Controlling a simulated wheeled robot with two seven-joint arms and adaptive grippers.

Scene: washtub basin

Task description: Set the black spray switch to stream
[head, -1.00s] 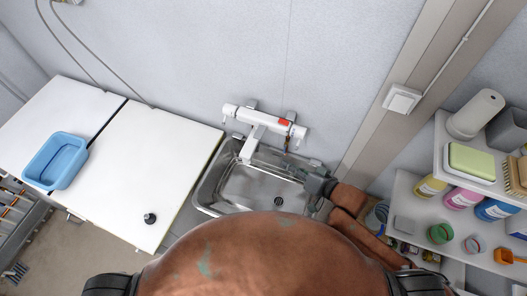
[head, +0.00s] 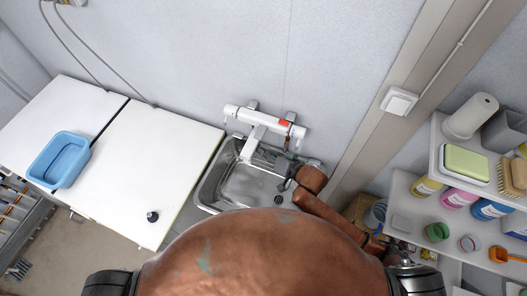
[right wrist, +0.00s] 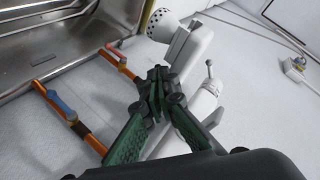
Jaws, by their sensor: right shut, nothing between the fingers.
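The white tap (head: 262,121) with a red mark is on the wall above the steel sink. In the right wrist view its white body (right wrist: 190,48) ends in a round spray head with dark holes (right wrist: 163,22). I cannot make out the black spray switch in either view. My right gripper (head: 291,161) is at the right of the tap, over the sink's right back corner. In the right wrist view its green-padded fingers (right wrist: 158,78) are shut and empty, in front of the white tap body and overlapping it. Whether they touch it I cannot tell. My left gripper is out of view.
The steel sink (head: 207,190) is empty. Orange pipes with a blue lever (right wrist: 61,104) and a red lever (right wrist: 117,58) show in the right wrist view. A white counter (head: 175,150) lies left, with a blue tub (head: 60,160) and black stopper (head: 152,216). Loaded shelves (head: 408,190) stand right.

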